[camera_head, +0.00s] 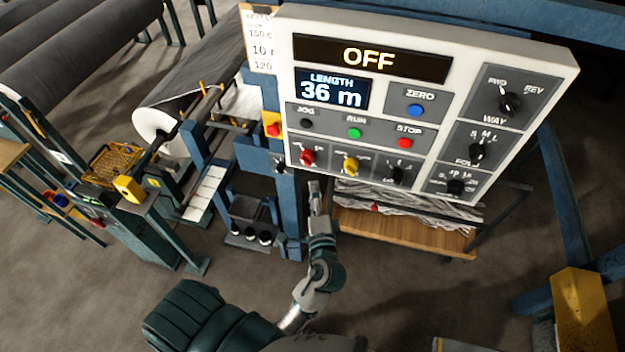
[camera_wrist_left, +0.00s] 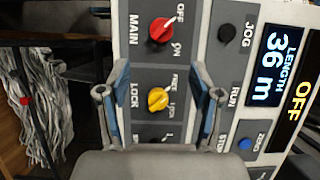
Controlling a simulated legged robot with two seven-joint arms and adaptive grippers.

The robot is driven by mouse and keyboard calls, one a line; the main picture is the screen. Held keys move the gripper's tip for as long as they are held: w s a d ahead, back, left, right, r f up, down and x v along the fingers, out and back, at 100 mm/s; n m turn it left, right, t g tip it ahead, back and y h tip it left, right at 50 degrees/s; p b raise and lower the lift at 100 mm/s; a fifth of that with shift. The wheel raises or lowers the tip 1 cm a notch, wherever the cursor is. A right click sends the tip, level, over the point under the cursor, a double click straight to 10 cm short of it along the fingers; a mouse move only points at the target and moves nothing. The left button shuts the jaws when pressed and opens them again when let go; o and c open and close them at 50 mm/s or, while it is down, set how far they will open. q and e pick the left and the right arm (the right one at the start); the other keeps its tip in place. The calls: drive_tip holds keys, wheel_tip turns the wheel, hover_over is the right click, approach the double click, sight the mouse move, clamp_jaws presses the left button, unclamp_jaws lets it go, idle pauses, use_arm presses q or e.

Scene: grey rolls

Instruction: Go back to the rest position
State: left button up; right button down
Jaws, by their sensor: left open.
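My left gripper (camera_head: 315,193) is just below the lower left edge of the white control panel (camera_head: 440,65) in the head view. In the left wrist view its two fingers (camera_wrist_left: 161,78) are spread apart with nothing held between them. The red MAIN knob (camera_wrist_left: 161,31) and the yellow LOCK knob (camera_wrist_left: 158,99) show beyond the fingers, and neither is gripped. In the head view the red knob (camera_head: 307,157) and yellow knob (camera_head: 351,166) sit on the panel's bottom row. The top display (camera_head: 370,57) reads OFF. My right gripper is not in view.
A blue post (camera_head: 290,215) stands left of my left gripper. A wooden table (camera_head: 400,231) with crumpled grey material is under the panel. A large grey roll (camera_head: 190,80) and a yellow wire basket (camera_head: 110,163) are at left. A yellow block (camera_head: 583,310) stands lower right.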

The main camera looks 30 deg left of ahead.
use_arm(q)
drive_tip(key=shift+s+d, duration=0.25)
drive_tip(key=shift+s, duration=0.1)
drive_tip(key=shift+a, duration=0.1)
